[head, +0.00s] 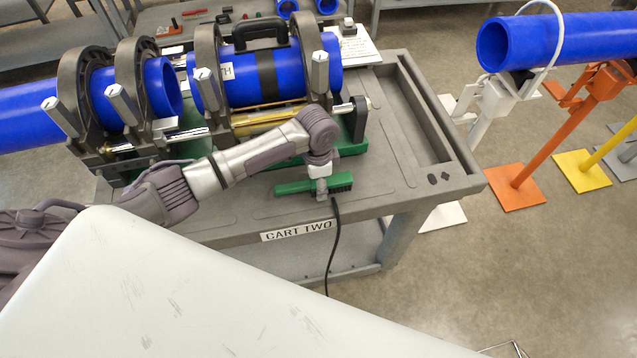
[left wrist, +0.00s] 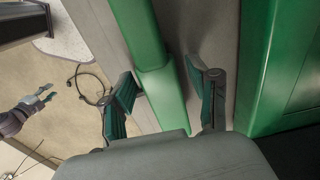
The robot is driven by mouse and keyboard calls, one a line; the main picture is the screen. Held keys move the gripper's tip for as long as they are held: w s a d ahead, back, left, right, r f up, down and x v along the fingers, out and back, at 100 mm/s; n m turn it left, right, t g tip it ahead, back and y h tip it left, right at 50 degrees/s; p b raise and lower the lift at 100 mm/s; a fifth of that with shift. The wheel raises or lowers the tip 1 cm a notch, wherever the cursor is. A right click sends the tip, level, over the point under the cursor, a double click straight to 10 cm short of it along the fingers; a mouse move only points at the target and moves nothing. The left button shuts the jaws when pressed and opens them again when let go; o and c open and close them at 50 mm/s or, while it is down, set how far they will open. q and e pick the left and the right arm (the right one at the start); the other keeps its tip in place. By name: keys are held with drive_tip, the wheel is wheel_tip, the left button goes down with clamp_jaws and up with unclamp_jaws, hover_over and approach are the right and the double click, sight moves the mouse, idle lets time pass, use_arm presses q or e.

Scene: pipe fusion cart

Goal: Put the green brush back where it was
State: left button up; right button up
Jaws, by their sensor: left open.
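The green brush (head: 342,181) lies on the cart top near its front edge, above the CART TWO label. My left gripper (head: 321,190) is over the middle of the brush and hides part of it. In the left wrist view the open left gripper (left wrist: 161,74) has one finger on each side of the green brush (left wrist: 163,92). The fingers look apart from the brush. My right gripper (left wrist: 40,98) shows small at the left of that view, well away from the brush, with its fingers apart and empty.
The fusion machine with blue pipe (head: 225,82) and a green base (head: 352,148) stands just behind the brush. A recessed tray (head: 425,110) runs along the cart's right side. A black cable (head: 337,235) hangs over the front edge. Pipe stands (head: 517,187) are at right.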

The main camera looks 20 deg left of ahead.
use_arm(q)
wheel_tip(320, 180, up, 11)
drive_tip(key=b, duration=0.1)
drive_tip(key=shift+r, duration=0.2)
drive_tip(key=shift+a, duration=0.1)
